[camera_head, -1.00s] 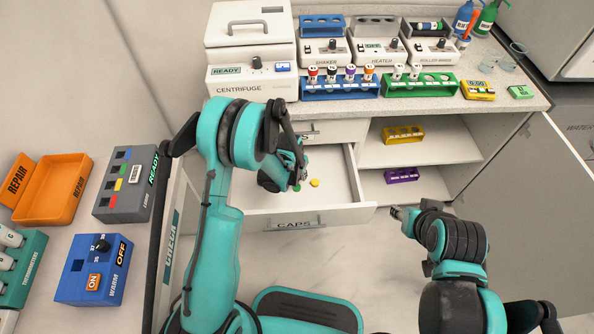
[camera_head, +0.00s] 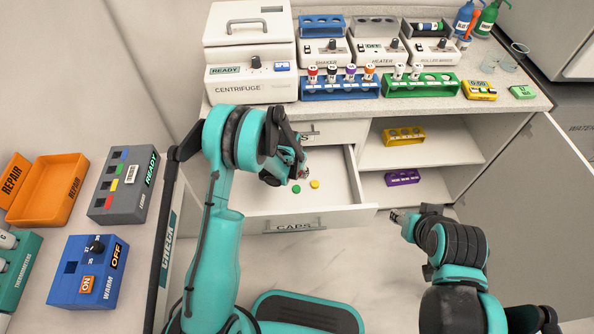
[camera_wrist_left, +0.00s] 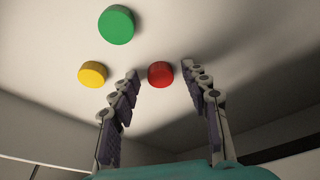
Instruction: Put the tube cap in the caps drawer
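The caps drawer (camera_head: 345,214) is pulled open under the counter. A green cap (camera_head: 296,189) and a yellow cap (camera_head: 314,184) lie on its floor. The left wrist view shows the green cap (camera_wrist_left: 116,25), the yellow cap (camera_wrist_left: 92,74) and a red cap (camera_wrist_left: 161,74). My left gripper (camera_wrist_left: 160,70) is open over the drawer, with the red cap seen between its fingertips and gaps on both sides. The red cap is hidden in the head view. My right gripper (camera_head: 396,215) is to the right of the drawer, too small to judge.
A centrifuge (camera_head: 250,85), a blue tube rack (camera_head: 340,90) and a green tube rack (camera_head: 420,84) stand on the counter above. Open shelves hold a yellow rack (camera_head: 403,136) and a purple rack (camera_head: 402,177). An orange repair tray (camera_head: 48,190) is at left.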

